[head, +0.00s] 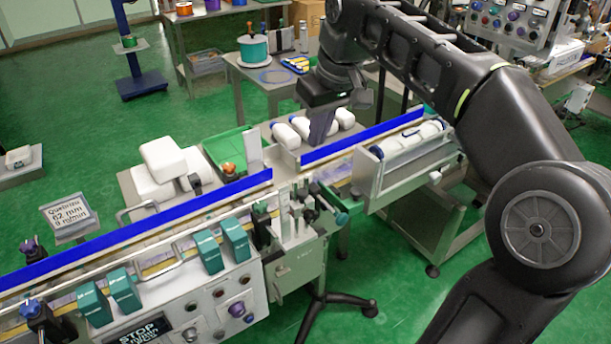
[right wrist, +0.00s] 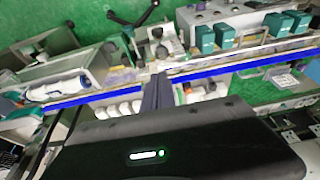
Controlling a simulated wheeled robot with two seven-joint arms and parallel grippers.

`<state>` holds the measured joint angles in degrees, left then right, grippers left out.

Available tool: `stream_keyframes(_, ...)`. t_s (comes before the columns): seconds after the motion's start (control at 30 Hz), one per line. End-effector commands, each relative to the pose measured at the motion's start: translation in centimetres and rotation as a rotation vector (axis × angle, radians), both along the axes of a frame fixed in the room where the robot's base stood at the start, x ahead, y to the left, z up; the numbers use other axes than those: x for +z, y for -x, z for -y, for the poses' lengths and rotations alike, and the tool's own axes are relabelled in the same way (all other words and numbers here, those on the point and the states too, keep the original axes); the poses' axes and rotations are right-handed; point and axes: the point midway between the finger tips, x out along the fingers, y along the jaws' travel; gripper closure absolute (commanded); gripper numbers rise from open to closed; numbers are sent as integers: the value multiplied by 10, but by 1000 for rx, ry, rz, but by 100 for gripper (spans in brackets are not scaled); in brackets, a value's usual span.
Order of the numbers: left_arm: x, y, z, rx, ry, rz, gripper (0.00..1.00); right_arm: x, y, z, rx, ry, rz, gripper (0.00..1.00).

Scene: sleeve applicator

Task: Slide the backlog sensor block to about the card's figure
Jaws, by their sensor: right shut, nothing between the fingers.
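The card (head: 69,215) stands at the left of the line and reads 62 mm and 9 m/min, under a name like "Quebrixu". I cannot tell for certain which part is the backlog sensor block. A pale upright block (head: 254,151) stands at the gap in the blue rail (head: 150,227). My right gripper (head: 318,140) points down just behind the rail's right section, by the white bottles. It is shut and empty; its fingers also show in the right wrist view (right wrist: 157,95). My left gripper is not in view.
Several teal blocks (head: 208,251) line the machine's front, above a panel with knobs and a STOP display (head: 141,332). A green tray (head: 225,150) and white bottles (head: 287,134) sit behind the rail.

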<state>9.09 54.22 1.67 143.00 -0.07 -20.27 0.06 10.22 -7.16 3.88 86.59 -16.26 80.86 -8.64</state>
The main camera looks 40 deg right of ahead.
Motion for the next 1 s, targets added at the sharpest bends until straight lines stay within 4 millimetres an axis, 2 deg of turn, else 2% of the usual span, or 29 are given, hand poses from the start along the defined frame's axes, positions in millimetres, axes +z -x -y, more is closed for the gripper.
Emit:
stream_keyframes(0.27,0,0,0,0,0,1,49,-2,0,-1,-1,-3,-1,100)
stream_keyframes(0.47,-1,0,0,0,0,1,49,-14,-4,-1,-2,-4,-3,100)
stream_keyframes(0.67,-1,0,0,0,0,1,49,-44,-13,-1,-3,-5,-5,100)
stream_keyframes(1.0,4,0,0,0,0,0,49,-108,-30,-3,-3,-5,-5,100)
